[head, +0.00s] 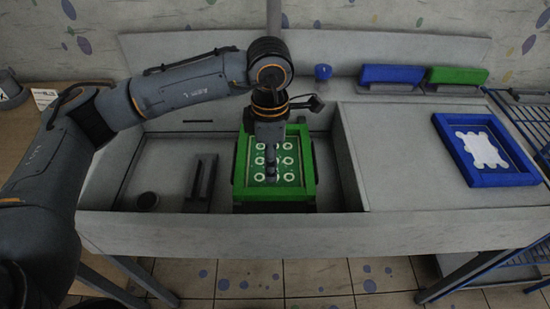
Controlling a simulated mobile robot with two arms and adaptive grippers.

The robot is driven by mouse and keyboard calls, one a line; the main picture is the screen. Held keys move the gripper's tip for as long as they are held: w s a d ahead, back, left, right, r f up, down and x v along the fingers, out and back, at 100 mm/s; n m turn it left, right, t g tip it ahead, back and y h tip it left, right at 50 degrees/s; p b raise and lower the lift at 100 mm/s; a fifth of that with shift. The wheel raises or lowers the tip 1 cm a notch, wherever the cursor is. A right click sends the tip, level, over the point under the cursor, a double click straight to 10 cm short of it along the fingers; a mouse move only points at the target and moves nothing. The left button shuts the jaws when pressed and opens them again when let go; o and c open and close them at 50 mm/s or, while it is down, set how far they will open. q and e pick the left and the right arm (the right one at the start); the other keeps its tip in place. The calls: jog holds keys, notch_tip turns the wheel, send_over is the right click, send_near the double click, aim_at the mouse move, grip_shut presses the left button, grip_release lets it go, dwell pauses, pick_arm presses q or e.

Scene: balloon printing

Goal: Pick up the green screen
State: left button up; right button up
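The green screen (308,175) is a green frame with white rings on its inner panel. It sits in the recessed part of the grey work table, slightly left of the middle in the head view. My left arm reaches over from the left and its gripper (270,178) points down in front of the panel. The gripper is seen edge-on, so its opening is unclear, and I cannot tell whether it touches the screen. It covers the panel's middle. My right gripper is not in view.
A blue screen (501,180) with a white pattern lies on the raised surface (395,160) at right. Blue (392,75) and green (457,76) blocks stand behind it.

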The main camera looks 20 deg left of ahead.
pick_arm(q)
send_over(274, 191)
jog(key=f, duration=0.5)
jog(key=shift+a, duration=0.3)
jog(key=shift+d+f+p, duration=0.2)
jog(key=shift+f+p, duration=0.25)
jog(key=shift+f, duration=0.9)
jog(key=shift+d+f+p, duration=0.15)
jog(key=shift+f+p, duration=0.25)
jog(key=shift+f, duration=0.95)
grip_shut()
